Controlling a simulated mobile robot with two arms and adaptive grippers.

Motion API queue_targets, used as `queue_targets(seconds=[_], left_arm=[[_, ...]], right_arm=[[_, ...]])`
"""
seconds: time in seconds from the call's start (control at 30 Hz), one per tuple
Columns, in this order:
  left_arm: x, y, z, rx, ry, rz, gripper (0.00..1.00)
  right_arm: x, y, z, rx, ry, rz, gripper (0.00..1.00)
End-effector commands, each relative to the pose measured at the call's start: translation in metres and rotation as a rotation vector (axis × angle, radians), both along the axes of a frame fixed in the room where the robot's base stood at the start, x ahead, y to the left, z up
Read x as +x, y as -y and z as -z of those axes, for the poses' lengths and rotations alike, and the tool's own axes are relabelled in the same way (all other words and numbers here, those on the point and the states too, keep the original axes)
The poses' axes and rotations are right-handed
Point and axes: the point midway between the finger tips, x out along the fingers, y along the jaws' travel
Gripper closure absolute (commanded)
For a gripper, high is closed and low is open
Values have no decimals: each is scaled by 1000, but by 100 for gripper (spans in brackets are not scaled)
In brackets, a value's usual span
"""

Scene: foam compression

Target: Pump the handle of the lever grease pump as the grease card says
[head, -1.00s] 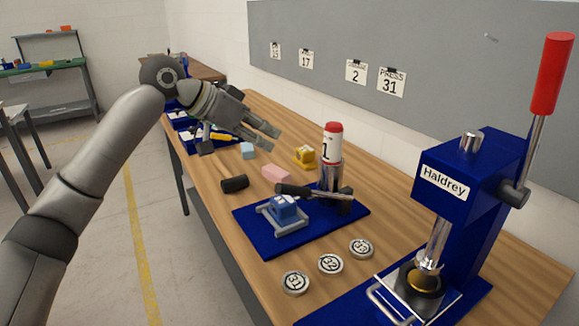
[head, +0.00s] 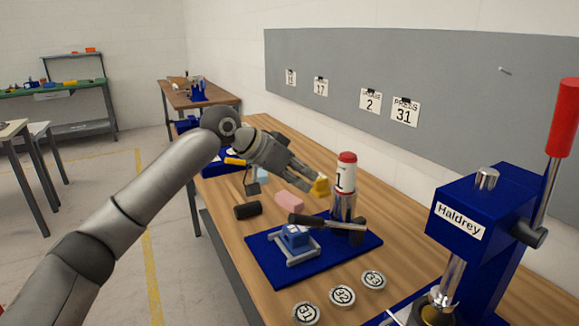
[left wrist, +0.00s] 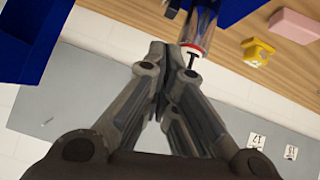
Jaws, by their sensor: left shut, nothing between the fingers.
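The lever grease pump stands upright on a blue base plate (head: 368,243). Its clear barrel (head: 345,180) has a red cap and a label reading 1. Its lever has a black grip (head: 305,220) pointing left, lying roughly level. The grease card (head: 370,101) on the grey board shows a 2 under a small blurred word. My left gripper (head: 318,197) is shut and empty, left of the barrel and above the lever grip, apart from it in the picture. My right gripper is out of view.
A blue press (head: 470,215) marked Haldrey with a red-gripped lever stands at right. Numbered discs (head: 342,296) lie in front. A pink block (head: 288,201), a black cylinder (head: 247,211) and a yellow piece (head: 321,186) lie left of the pump. Another card (head: 405,111) reads 31.

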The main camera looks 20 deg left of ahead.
Motion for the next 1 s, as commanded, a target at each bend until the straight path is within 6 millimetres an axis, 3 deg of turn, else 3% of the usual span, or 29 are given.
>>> queue_targets(seconds=[0.13, 0.33, 0.83, 1.0], left_arm=[[15, 18, 18, 1, -3, 1, 100], [0, 9, 44, 3, 0, 0, 100], [-5, 8, 53, 0, 1, -1, 100], [-9, 4, 70, -32, 27, 0, 100]], right_arm=[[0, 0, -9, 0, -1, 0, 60], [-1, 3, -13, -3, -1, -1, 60], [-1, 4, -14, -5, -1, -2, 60], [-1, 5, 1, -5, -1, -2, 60]])
